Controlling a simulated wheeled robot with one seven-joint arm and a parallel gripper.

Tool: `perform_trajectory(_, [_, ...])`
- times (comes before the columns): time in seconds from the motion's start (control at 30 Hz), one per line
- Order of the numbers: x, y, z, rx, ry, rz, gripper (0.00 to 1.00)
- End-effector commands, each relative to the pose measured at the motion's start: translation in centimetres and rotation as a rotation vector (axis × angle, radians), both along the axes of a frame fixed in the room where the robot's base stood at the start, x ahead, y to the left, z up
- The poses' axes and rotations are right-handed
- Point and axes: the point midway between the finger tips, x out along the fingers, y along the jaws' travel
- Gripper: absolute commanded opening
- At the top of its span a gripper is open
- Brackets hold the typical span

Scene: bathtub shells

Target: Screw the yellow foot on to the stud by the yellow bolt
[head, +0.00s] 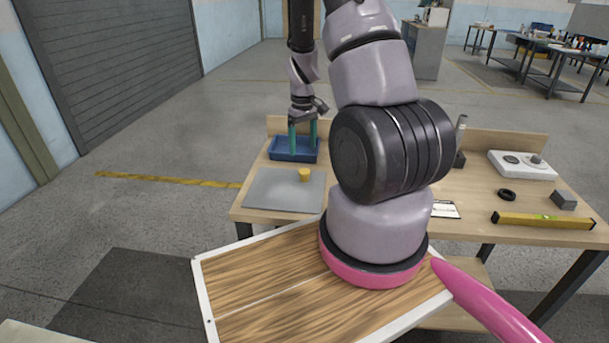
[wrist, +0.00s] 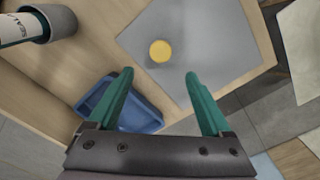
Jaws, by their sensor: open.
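A short yellow cylinder (head: 304,174), which looks like the yellow foot, stands on the grey mat (head: 262,190) on the workbench. In the wrist view the yellow foot (wrist: 160,51) shows from above as a round disc, beyond the fingertips and roughly centred between them. My gripper (head: 303,148) has teal fingers spread apart with nothing between them, over the blue tray area behind the mat. The open gripper (wrist: 158,74) also shows in the wrist view, apart from the foot. I see no stud and no yellow bolt in either view.
A blue tray (head: 279,157) stands behind the mat. A grey cup (wrist: 59,24) holds a sealant tube. A yellow level (head: 543,220), a black ring (head: 507,194) and a white device (head: 522,165) lie at the right. The mat around the foot is clear.

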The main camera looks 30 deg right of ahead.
Motion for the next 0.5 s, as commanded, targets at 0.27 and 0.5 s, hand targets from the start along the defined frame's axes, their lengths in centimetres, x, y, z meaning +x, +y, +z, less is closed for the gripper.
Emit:
perform_trajectory(0.27, [-0.1, 0.0, -4.4, 0.0, 0.004, 0.0, 0.83])
perform_trajectory(0.5, [-0.4, -0.1, -6.3, 0.001, 0.005, -0.001, 0.83])
